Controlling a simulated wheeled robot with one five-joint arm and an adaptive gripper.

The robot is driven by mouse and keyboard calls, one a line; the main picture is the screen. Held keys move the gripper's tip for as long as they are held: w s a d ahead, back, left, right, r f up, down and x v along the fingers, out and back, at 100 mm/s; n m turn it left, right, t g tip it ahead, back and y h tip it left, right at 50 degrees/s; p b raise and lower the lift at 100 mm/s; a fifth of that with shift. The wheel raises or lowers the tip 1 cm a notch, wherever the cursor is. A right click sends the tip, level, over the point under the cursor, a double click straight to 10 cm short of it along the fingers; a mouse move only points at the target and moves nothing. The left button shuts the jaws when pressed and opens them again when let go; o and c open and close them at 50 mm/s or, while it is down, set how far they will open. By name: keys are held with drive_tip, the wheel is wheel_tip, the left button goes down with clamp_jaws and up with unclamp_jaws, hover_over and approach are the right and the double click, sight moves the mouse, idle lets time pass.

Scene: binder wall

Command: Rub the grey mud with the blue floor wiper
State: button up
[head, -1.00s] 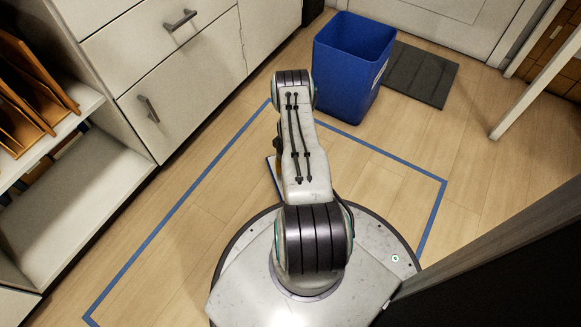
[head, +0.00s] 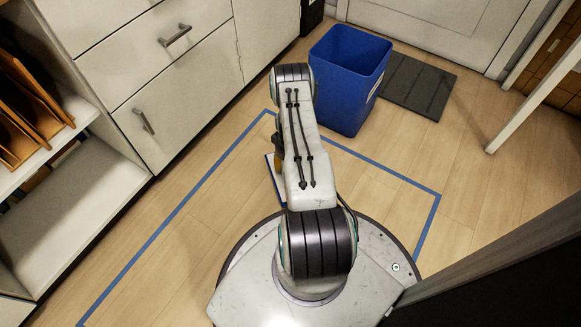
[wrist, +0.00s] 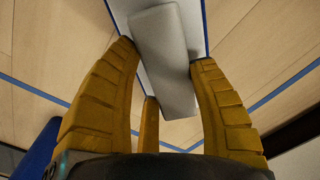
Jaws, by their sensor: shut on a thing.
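My gripper (wrist: 165,85) has yellow fingers on both sides of the grey handle of the floor wiper (wrist: 165,40) and is shut on it. The wiper has a pale flat plate with blue edges, running up out of the wrist view. In the head view only a strip of the wiper (head: 271,180) shows at the left of my arm, low over or on the floor; I cannot tell whether it touches. My arm hides the rest of it and most of the gripper. I cannot make out any grey mud in either view.
Blue tape (head: 185,205) marks an area on the wooden floor around me. A blue bin (head: 345,85) stands ahead, with a dark grey mat (head: 418,85) behind it. White drawers (head: 165,85) and an open shelf (head: 75,205) line the left. A dark panel (head: 500,285) is close at the right.

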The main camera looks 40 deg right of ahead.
drive_tip(key=shift+r+p, duration=0.45)
drive_tip(key=shift+r, duration=0.85)
